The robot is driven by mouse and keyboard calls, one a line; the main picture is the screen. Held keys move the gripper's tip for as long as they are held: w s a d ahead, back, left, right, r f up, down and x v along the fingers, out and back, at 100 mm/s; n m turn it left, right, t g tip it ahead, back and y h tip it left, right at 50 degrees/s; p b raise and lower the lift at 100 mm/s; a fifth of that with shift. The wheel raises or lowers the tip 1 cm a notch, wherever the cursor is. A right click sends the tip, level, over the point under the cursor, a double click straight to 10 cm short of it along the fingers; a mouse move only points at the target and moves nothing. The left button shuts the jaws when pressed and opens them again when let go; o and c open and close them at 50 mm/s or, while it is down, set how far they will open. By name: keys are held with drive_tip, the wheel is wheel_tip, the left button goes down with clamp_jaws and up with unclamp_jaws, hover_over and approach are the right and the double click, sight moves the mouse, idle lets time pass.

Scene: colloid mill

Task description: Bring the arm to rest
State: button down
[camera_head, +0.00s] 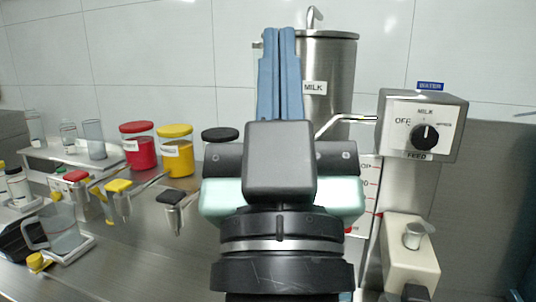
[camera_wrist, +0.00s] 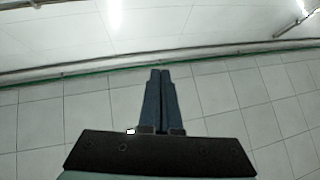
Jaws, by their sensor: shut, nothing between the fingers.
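My gripper (camera_head: 280,32) is raised in front of the bench in the head view, its two blue fingers pointing up and lying together. It is shut and empty. In the wrist view my gripper (camera_wrist: 161,72) also shows its fingers side by side, with only a tiled surface and a pale ledge or wall beyond them. The wrist and the dark gripper body cover the middle of the head view. They hide part of the bench and the lower part of the steel milk tank (camera_head: 335,110) behind.
A control box (camera_head: 422,165) with a black knob stands right of my arm, above a beige unit (camera_head: 410,265). To the left are red (camera_head: 138,150) and yellow (camera_head: 176,158) jars, a glass pitcher (camera_head: 62,235) and several small containers. The space above the left bench is clear.

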wheel_tip(320, 180, up, 18)
drive_tip(key=s+a+p, duration=0.1)
drive_tip(key=s+p, duration=0.1)
drive_tip(key=p, duration=1.3)
drive_tip(key=shift+s+r+t, duration=0.25)
drive_tip(key=shift+s+t, duration=0.15)
